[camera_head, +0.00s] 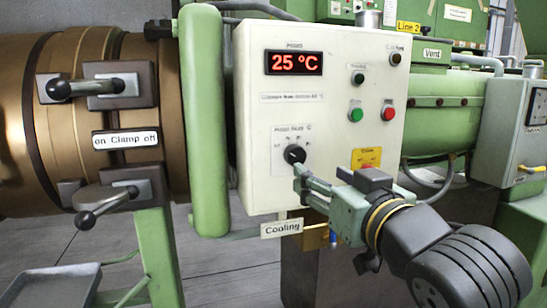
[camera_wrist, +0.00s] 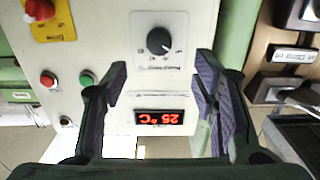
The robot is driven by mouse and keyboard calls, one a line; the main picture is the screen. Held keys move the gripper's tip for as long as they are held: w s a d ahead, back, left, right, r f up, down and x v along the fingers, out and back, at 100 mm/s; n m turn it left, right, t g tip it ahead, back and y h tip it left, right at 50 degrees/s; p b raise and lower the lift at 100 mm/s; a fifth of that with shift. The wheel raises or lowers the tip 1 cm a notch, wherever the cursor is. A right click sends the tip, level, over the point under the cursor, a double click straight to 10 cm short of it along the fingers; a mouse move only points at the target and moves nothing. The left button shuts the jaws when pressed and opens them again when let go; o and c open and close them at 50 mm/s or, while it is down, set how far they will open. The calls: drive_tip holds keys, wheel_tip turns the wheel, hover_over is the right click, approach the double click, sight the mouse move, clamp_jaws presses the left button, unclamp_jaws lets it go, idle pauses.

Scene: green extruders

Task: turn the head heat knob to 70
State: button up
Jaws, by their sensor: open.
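The head heat knob (camera_head: 294,154) is a small black round dial on a white scale plate, low on the cream control panel (camera_head: 262,120). In the wrist view the knob (camera_wrist: 159,41) appears upside down, between and beyond my fingertips. A light mark shows on it, but the scale value is too small to read. My gripper (camera_head: 303,178) is open and empty, just below and in front of the knob in the head view. Its spread fingers (camera_wrist: 160,75) frame the knob in the wrist view; no contact shows. The red display (camera_head: 294,62) reads 25 °C.
Green (camera_head: 356,115) and red (camera_head: 385,113) buttons and a red emergency stop on a yellow plate (camera_head: 366,158) sit right of the knob. A "Cooling" tag (camera_head: 282,228) hangs below the panel. Clamp handles (camera_head: 98,87) stick out at left.

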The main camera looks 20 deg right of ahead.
sight(298, 158)
drive_tip(key=w+p, duration=0.2)
drive_tip(key=w, duration=0.8)
drive_tip(key=shift+w+a, duration=0.1)
drive_tip(key=shift+w, duration=0.15)
drive_tip(key=c, duration=1.1)
drive_tip(key=shift+c, duration=0.2)
